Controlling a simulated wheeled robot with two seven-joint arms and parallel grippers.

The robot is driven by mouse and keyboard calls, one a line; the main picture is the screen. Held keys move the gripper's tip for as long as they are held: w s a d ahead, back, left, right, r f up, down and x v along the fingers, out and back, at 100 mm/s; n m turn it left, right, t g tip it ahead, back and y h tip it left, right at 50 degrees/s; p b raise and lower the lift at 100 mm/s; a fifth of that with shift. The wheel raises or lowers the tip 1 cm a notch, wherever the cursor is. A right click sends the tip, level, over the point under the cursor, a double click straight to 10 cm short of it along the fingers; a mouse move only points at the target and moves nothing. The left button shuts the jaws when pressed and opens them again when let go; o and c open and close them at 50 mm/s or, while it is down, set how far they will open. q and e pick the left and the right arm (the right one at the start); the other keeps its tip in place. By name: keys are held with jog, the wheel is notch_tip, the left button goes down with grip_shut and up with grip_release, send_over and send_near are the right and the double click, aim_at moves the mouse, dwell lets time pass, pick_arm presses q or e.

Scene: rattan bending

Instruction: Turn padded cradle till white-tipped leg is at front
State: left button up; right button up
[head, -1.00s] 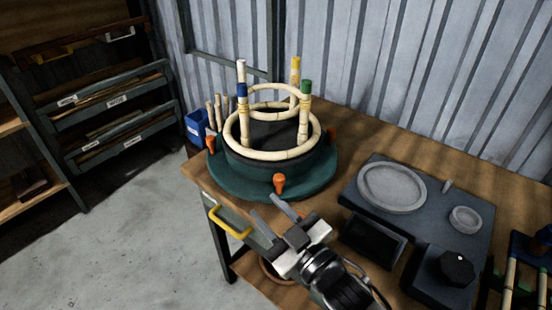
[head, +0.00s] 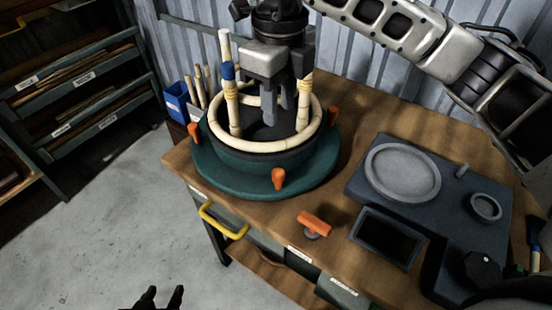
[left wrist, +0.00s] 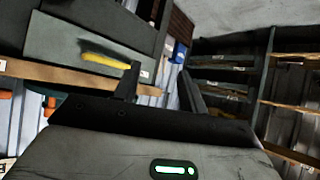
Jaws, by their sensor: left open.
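The padded cradle (head: 262,160) is a dark round drum with a cane ring on a green turntable base (head: 225,172). The white-tipped leg (head: 224,42), with a blue band, stands upright at the left of the cradle. Another cane leg (head: 304,100) stands at the right, its top hidden behind my right gripper. The yellow-tipped leg is not visible. My right gripper (head: 280,110) points down over the cradle, fingers beside the right leg; whether it grips anything is unclear. My left gripper (head: 160,298) is open and empty at the bottom edge, over the floor, away from the cradle.
Orange knobs (head: 278,179) stand around the turntable base. An orange-handled piece (head: 315,222) is at the bench's front edge. A grey plate with round dishes (head: 402,172) and a black tray (head: 388,236) lie to the right. A yellow drawer handle (left wrist: 104,61) shows in the left wrist view.

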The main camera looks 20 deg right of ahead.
aim_at(279, 172)
notch_tip(279, 172, down, 16)
jog(key=shift+s+r+p, duration=0.15)
jog(key=shift+r+p, duration=0.1)
jog(key=shift+p, duration=0.75)
grip_shut()
